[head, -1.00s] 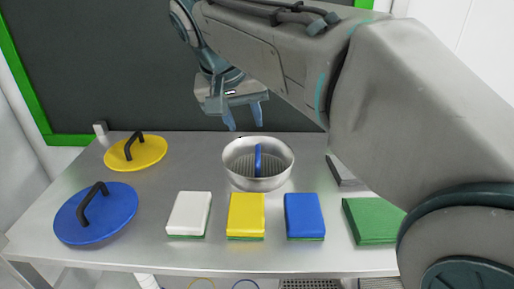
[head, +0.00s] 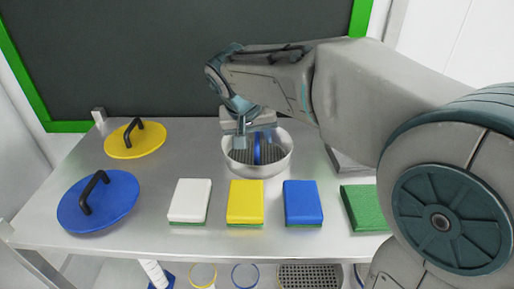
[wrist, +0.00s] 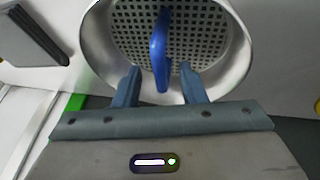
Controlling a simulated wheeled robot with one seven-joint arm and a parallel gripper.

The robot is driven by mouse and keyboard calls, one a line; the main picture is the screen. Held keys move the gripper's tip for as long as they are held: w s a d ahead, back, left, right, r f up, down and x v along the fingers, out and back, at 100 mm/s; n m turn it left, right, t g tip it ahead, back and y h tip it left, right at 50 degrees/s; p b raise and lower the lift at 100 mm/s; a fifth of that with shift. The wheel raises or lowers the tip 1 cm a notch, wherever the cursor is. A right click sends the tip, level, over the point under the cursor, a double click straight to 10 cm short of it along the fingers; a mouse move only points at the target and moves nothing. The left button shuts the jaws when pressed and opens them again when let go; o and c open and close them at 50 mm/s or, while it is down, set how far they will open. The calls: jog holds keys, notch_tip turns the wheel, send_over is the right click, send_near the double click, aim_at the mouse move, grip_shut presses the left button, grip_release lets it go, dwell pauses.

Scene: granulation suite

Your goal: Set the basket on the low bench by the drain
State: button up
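The basket (head: 240,166) is a round metal bowl with a perforated bottom and a blue upright handle (head: 257,152). It stands on the steel table, towards the back middle. My gripper (head: 254,141) is at the basket's mouth, reaching down from behind the handle. In the wrist view my gripper (wrist: 160,76) is open, with a finger on each side of the blue handle (wrist: 160,45) and gaps between them. The perforated bottom of the basket (wrist: 205,45) shows behind the handle. A dark perforated grate (head: 310,276), possibly the drain, shows below the table's front edge. I cannot make out a low bench.
A yellow lid (head: 135,145) and a blue lid (head: 112,207) lie at the left. White (head: 190,200), yellow (head: 245,201), blue (head: 303,202) and green (head: 365,207) pads line the front. A dark board (head: 180,60) stands behind the table.

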jog(key=shift+x, duration=0.75)
jog(key=c, duration=0.8)
grip_shut()
jog(key=shift+r, duration=0.15)
